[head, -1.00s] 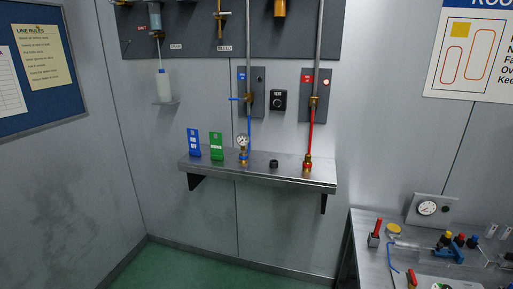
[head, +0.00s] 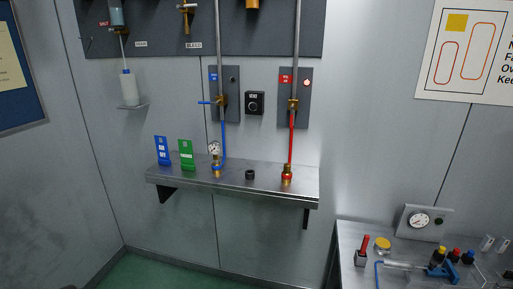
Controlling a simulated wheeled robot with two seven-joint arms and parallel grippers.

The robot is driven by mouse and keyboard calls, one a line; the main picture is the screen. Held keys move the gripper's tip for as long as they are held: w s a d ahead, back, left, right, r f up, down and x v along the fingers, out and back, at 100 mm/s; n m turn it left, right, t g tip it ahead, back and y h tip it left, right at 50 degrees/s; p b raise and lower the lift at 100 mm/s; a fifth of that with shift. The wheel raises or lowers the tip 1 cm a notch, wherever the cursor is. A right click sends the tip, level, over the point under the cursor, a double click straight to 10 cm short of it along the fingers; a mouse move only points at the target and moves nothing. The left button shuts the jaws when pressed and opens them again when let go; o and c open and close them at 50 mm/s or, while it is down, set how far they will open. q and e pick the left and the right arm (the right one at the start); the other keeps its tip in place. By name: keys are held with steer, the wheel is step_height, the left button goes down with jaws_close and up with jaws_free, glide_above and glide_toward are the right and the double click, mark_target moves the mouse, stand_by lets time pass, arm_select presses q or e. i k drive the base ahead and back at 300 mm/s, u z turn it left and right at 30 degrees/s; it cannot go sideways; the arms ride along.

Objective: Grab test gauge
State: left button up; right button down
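A small round gauge with a white dial (head: 214,148) stands upright on a brass fitting with a blue band (head: 216,170) on the wall shelf. A blue hose runs down from the blue-labelled panel to this fitting. A second dial gauge (head: 418,220) sits in a grey box on the workbench at the lower right. I cannot tell from the pictures which one is the test gauge. Neither of my grippers shows in the head view.
The steel shelf (head: 300,195) also holds a blue tag stand (head: 162,151), a green tag stand (head: 186,155), a black cap (head: 250,174) and a red-banded brass fitting (head: 287,175). The workbench (head: 346,240) carries several small items. Green floor shows at lower left.

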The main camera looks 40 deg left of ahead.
mark_target(215, 146)
steer(key=u, duration=0.05)
steer(key=i, duration=1)
steer(key=u, duration=0.65)
